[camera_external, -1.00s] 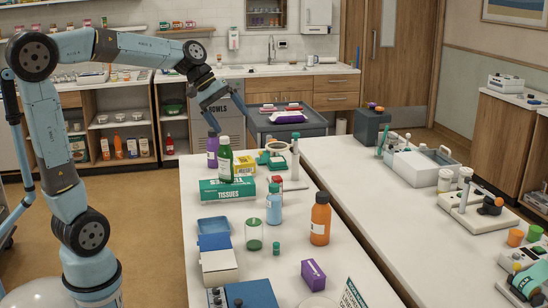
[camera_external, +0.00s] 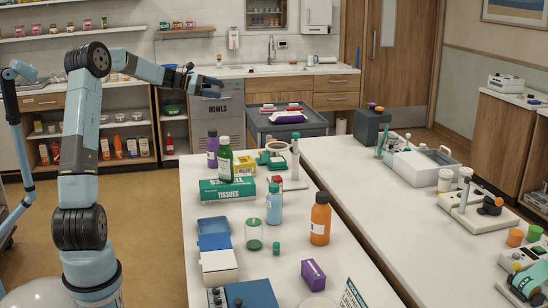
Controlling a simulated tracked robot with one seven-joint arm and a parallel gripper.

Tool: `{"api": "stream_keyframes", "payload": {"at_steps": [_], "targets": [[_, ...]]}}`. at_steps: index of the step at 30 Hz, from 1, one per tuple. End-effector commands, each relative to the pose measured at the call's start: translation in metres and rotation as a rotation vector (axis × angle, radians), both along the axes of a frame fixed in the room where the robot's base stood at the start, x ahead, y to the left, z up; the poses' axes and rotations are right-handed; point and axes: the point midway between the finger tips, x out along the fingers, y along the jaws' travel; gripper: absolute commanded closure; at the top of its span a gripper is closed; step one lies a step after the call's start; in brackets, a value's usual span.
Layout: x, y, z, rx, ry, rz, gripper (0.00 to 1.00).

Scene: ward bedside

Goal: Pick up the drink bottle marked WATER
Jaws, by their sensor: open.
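Several bottles stand on the near white table: a purple one (camera_external: 212,150), a green one with a white cap (camera_external: 225,160), a light blue one (camera_external: 274,205) and a large orange one (camera_external: 320,221). Their labels are too small to read, so I cannot tell which is marked WATER. My gripper (camera_external: 214,87) is open and empty, held nearly level in the air. In the picture it is above the purple and green bottles, apart from them, in front of the grey BOWLS unit.
A green tissue box (camera_external: 227,190) stands in front of the green bottle. A yellow box (camera_external: 244,165), a lidded glass jar (camera_external: 254,235), a blue tray (camera_external: 214,226) and a purple box (camera_external: 313,274) share the table. A grey trolley (camera_external: 287,124) stands behind it.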

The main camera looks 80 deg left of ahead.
Motion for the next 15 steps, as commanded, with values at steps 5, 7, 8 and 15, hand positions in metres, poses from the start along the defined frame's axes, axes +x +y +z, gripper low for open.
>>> {"api": "stream_keyframes", "payload": {"at_steps": [5, 7, 8, 15], "targets": [[-0.045, 0.069, -0.006, -0.130, -0.097, 0.126, 0.03], [-0.060, 0.088, -0.008, -0.168, -0.127, 0.161, 0.03], [-0.067, 0.096, -0.008, -0.183, -0.141, 0.177, 0.03], [-0.118, 0.151, -0.015, -0.289, -0.239, 0.280, 0.03]]}}
